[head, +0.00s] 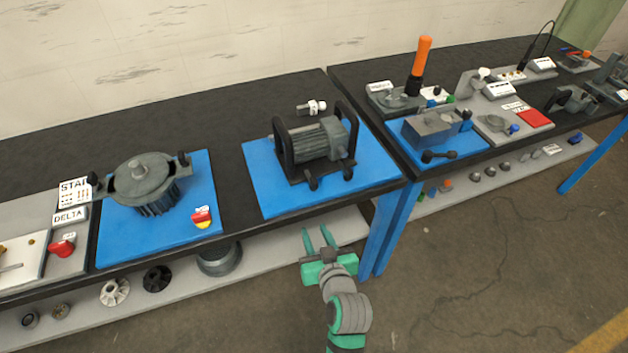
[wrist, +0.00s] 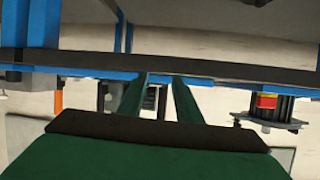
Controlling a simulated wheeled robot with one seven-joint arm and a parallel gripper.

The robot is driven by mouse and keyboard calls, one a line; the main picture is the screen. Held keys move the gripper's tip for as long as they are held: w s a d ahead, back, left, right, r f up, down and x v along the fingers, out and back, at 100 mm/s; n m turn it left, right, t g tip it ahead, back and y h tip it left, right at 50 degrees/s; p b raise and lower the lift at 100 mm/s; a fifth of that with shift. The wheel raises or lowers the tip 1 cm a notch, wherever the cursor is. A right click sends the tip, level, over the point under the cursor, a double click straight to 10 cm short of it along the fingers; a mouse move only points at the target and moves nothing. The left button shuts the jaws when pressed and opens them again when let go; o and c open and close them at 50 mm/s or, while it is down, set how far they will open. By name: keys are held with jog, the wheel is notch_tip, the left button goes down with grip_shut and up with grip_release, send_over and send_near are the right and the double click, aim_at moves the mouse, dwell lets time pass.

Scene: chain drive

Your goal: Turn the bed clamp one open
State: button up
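A grey ribbed motor (head: 315,143) sits in a black frame on a blue mat (head: 262,190) in the middle of the head view. Two small dark knobs or levers stand at the frame's front, a left one (head: 311,182) and a right one (head: 347,172). They may be the bed clamps; no label shows which is one. My gripper (head: 316,230) is in front of and below the bench edge, apart from the motor. Its green fingers are spread with nothing between them. The fingers also show in the wrist view (wrist: 160,82), where the motor is mostly hidden.
A blue bench leg (head: 385,230) stands right of my gripper. The lower shelf (head: 270,258) lies behind it. A round grey housing (head: 142,180) and a red-yellow switch (head: 202,217) are on the left mat. A grey vise-like block (head: 435,128) is on the right bench. The floor in front is clear.

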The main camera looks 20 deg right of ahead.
jog(key=n+y, duration=0.1)
jog(key=n, duration=0.1)
send_near(315, 182)
jog(key=x, duration=1.1)
jog(key=shift+c, duration=0.3)
grip_shut()
